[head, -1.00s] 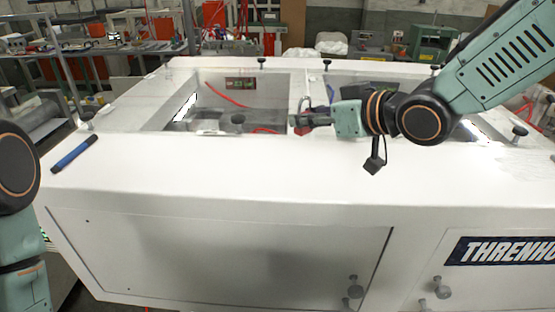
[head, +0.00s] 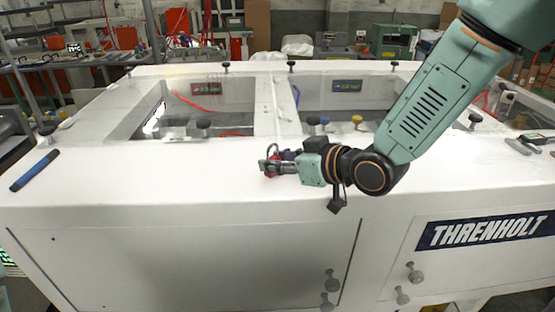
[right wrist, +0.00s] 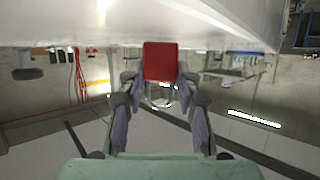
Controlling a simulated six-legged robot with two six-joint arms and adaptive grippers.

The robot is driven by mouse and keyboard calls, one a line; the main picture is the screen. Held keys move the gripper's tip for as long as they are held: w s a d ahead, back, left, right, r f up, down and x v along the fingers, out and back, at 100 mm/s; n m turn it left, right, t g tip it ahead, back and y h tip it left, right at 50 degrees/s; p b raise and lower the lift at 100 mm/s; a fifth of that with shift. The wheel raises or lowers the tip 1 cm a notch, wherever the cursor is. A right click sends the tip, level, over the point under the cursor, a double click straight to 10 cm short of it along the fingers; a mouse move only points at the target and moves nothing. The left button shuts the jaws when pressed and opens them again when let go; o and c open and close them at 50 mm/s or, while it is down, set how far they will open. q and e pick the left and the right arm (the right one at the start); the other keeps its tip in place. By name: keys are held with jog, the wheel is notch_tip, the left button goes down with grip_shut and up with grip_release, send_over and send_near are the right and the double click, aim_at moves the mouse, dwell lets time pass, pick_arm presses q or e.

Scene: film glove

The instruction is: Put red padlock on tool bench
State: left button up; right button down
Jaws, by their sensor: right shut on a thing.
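The red padlock (right wrist: 160,62) is between the fingers of my right gripper (right wrist: 157,90), which is shut on it. Its shackle shows as a loop between the fingers. In the head view the padlock (head: 270,167) is a small red patch at the tips of my right gripper (head: 268,166), over the white top just in front of the divider. I cannot tell if the padlock touches that top. A bench with tools (head: 95,60) stands at the back left; I cannot tell if it is the tool bench. My left gripper is out of view.
The white machine (head: 150,195) has two recessed openings with black knobs around them. A blue marker (head: 35,170) lies on its left end. A dark tool (head: 537,138) lies at the right. The front strip of the white top is mostly clear.

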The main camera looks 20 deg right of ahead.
jog(key=shift+a, duration=0.15)
jog(key=shift+w+f, duration=0.15)
jog(key=shift+w, duration=0.1)
jog(key=c, duration=1.2)
grip_release()
jog(key=shift+w+f, duration=0.15)
jog(key=shift+w, duration=0.05)
jog(key=shift+o, duration=1.3)
jog(key=shift+s, duration=0.2)
jog(key=shift+s+r, duration=0.15)
jog(key=shift+r, duration=0.05)
